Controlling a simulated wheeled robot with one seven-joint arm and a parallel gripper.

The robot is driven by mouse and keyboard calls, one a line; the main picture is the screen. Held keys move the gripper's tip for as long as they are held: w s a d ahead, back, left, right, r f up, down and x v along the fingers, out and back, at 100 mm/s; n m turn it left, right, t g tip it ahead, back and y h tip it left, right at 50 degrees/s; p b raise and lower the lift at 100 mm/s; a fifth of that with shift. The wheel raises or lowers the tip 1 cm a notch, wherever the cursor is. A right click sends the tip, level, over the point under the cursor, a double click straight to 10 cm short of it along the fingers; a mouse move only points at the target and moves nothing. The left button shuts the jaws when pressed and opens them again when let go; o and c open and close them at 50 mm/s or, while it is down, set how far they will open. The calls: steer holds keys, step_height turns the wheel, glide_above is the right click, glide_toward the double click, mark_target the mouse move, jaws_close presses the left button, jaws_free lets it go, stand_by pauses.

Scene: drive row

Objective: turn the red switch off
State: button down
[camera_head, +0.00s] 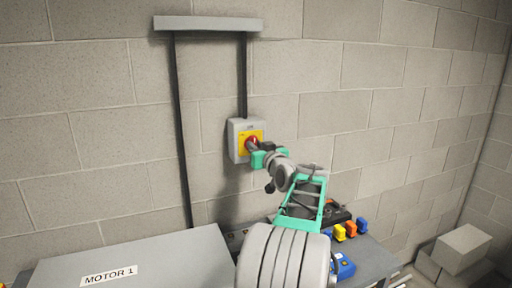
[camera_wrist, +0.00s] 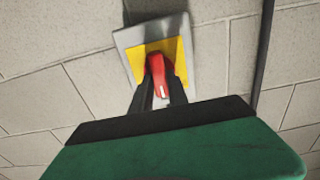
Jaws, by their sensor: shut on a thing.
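The red switch (camera_head: 251,142) sits on a yellow plate (camera_head: 259,134) on a grey box (camera_head: 235,141) fixed to the block wall. In the wrist view the red handle (camera_wrist: 157,68) stands near upright relative to the plate, slightly tilted, with a white mark near its lower end. My gripper (camera_head: 257,146) reaches the switch from the lower right. In the wrist view its two dark fingers (camera_wrist: 160,92) are on either side of the red handle, shut on it. Part of the handle and plate is hidden behind the fingers in the head view.
A grey cabinet (camera_head: 150,262) labelled MOTOR 1 stands below left. A grey bench (camera_head: 375,262) holds several coloured items, including a blue one (camera_head: 343,266). Pale blocks (camera_head: 462,248) lie at the lower right. Conduits run up the wall to a grey rail (camera_head: 208,23).

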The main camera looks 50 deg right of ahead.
steer(key=shift+f+n+b, duration=0.2)
steer(key=shift+n+b, duration=0.2)
steer(key=shift+b, duration=0.6)
steer(key=shift+w+a+f+n+b, duration=0.1)
steer(key=shift+a+n+b, duration=0.05)
steer(key=shift+n+b, duration=4.45)
steer(key=shift+w+a+f+n+b, duration=0.1)
steer(key=shift+n+b, duration=3.9)
steer(key=shift+b, duration=1.2)
steer(key=shift+r, duration=0.1)
steer(key=c, duration=1.3)
jaws_free()
steer(key=shift+s, duration=0.15)
